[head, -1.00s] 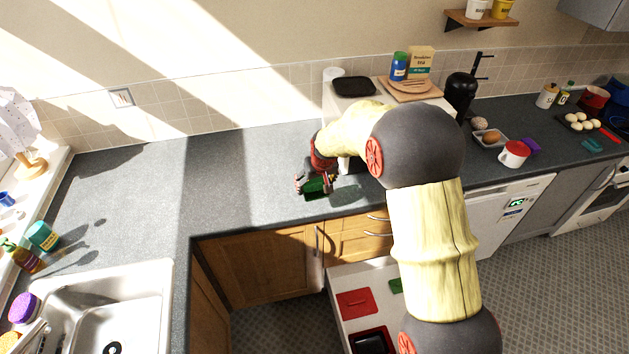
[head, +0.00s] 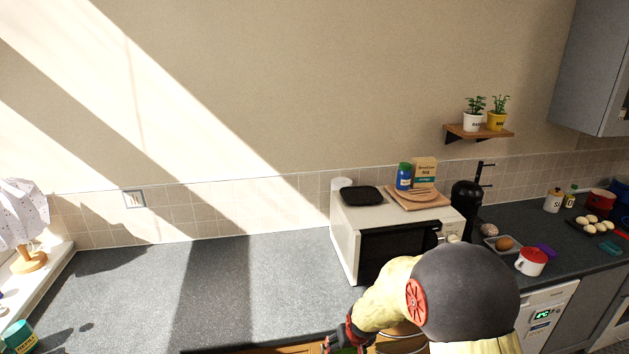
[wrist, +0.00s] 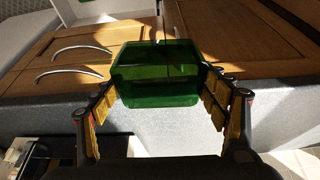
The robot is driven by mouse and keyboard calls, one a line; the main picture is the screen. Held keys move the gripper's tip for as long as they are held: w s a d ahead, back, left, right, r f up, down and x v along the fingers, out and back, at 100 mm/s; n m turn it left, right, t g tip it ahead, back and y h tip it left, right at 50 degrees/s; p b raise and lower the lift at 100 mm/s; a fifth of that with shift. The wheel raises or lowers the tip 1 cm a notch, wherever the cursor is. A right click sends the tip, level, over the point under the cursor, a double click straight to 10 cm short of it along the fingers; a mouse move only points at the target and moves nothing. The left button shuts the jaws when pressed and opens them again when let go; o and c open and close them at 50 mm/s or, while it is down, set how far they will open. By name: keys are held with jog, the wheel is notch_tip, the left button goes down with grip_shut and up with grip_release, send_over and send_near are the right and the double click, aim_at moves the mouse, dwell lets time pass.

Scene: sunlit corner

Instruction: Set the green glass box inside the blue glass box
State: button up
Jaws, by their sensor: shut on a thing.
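The green glass box (wrist: 155,75) is see-through and dark green. In the wrist view it sits between the two fingers of my gripper (wrist: 160,92), which is shut on it. The cupboard doors and the counter's front edge show behind and around the box. In the head view my gripper (head: 341,343) is at the bottom edge, by the front of the counter, largely cut off by the frame. I cannot make out the blue glass box in either current view.
A microwave (head: 349,245) stands on the counter right of centre, with a black tray (head: 362,196) and a board on top. A black bottle-shaped appliance (head: 466,205) and a red-and-white mug (head: 531,262) are further right. The counter (head: 250,280) left of the microwave is clear.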

jog(key=s+d+f+m+b, duration=0.1)
jog(key=s+d+f+b, duration=0.5)
jog(key=s+d+f, duration=0.1)
jog(key=shift+s+d+f+m+h, duration=0.3)
jog(key=shift+s+d, duration=0.45)
jog(key=shift+d, duration=0.2)
